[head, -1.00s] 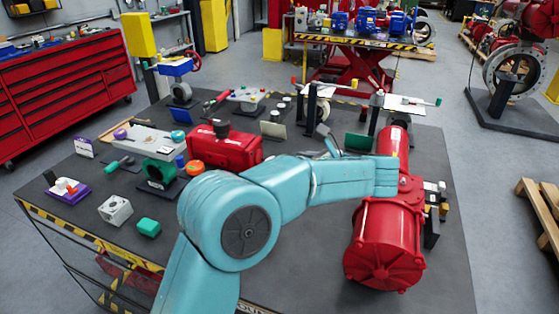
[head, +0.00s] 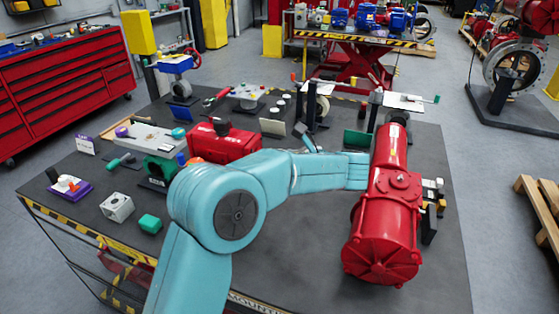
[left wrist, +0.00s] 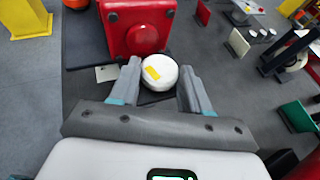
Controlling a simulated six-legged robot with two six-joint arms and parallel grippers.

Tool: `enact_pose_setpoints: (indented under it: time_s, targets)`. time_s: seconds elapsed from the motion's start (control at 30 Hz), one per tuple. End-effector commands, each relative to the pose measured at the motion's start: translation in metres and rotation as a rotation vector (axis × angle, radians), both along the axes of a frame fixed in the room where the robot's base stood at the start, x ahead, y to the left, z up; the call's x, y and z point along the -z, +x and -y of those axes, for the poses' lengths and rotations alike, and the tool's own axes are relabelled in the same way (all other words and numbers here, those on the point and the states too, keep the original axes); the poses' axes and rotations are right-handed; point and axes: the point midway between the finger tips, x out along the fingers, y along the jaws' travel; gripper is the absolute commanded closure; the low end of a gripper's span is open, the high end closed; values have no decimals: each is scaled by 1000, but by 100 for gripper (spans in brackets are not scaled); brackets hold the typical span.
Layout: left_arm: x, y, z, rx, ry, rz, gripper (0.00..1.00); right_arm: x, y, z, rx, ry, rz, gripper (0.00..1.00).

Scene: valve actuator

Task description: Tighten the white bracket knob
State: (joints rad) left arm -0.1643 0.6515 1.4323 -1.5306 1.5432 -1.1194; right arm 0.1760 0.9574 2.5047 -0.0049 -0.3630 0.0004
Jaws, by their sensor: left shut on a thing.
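The white knob (left wrist: 160,72) is a round white cap with a yellow mark. In the left wrist view it sits over a dark base, next to a red housing (left wrist: 138,25). My left gripper (left wrist: 160,84) has its two grey fingers on either side of the knob and is shut on it. In the head view the knob and the fingertips are hidden behind my teal left arm. The red housing shows there (head: 222,142), left of my wrist. My right gripper is not in view.
A large red actuator (head: 383,240) stands close to the right of my forearm. Black posts (head: 312,103) and a green plate (head: 357,139) stand behind it. The table's front middle is bare.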

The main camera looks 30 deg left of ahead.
Motion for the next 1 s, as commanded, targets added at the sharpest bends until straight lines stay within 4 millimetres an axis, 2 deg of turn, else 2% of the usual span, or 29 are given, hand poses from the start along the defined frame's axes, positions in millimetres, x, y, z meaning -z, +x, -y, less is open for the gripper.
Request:
enact_pose_setpoints:
  time_s: [0.2, 0.47, 0.5, 0.57, 0.6, 1.0]
  targets:
    - [1, -3, -1, 107, 2, -2, 84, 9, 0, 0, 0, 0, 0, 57]
    - [1, -3, -1, 116, 1, -3, 84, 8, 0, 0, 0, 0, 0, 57]
    - [1, -3, -1, 116, 1, -3, 50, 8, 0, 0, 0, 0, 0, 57]
    - [1, -3, -1, 116, 1, -3, 31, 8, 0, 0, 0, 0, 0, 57]
    - [1, -3, -1, 116, 1, -3, 28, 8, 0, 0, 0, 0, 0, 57]
    - [0, -2, -1, 111, 1, -1, 28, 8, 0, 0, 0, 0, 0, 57]
